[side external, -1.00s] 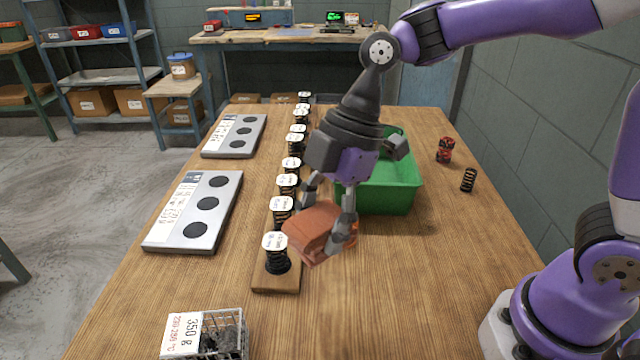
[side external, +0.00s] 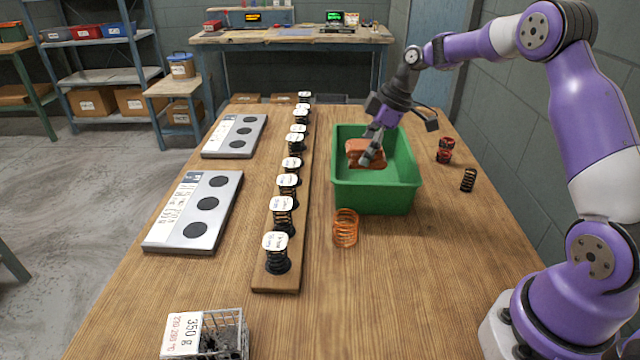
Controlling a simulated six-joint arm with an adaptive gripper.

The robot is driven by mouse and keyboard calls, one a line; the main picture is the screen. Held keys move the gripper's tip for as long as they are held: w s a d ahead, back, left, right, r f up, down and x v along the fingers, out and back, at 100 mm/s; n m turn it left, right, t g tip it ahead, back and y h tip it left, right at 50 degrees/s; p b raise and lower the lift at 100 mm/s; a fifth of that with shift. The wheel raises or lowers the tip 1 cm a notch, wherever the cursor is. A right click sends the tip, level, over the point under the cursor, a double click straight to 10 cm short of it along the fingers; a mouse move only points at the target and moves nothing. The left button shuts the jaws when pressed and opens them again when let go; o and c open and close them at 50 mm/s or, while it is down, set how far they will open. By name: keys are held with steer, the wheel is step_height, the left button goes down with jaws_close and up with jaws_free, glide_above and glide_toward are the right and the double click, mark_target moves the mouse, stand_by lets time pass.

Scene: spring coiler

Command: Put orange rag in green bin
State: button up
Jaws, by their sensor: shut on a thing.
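The orange rag (side external: 360,150) is a folded, brownish-orange block. It shows over the inside of the green bin (side external: 374,200), toward the bin's left and far part. I cannot tell whether it touches the bin's floor. My gripper (side external: 370,155) reaches over the bin from the far right side and is shut on the rag. One finger shows in front of the rag; the other is mostly hidden. The green bin is open-topped and stands on the wooden table.
An orange spring (side external: 345,228) stands just in front of the bin. A wooden rack (side external: 300,225) of labelled springs runs along its left. A dark spring (side external: 468,180) and a red-black item (side external: 445,150) lie to the right. A wire basket (side external: 222,335) sits at the near left.

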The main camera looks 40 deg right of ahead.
mark_target(371, 166)
steer(key=d+f, duration=0.2)
steer(key=shift+w+d, duration=0.3)
steer(key=shift+d, duration=0.1)
steer(key=shift+f, duration=1.9)
steer(key=shift+f, duration=0.2)
steer(key=o, duration=0.9)
steer(key=shift+o, duration=0.2)
steer(key=shift+r, duration=0.15)
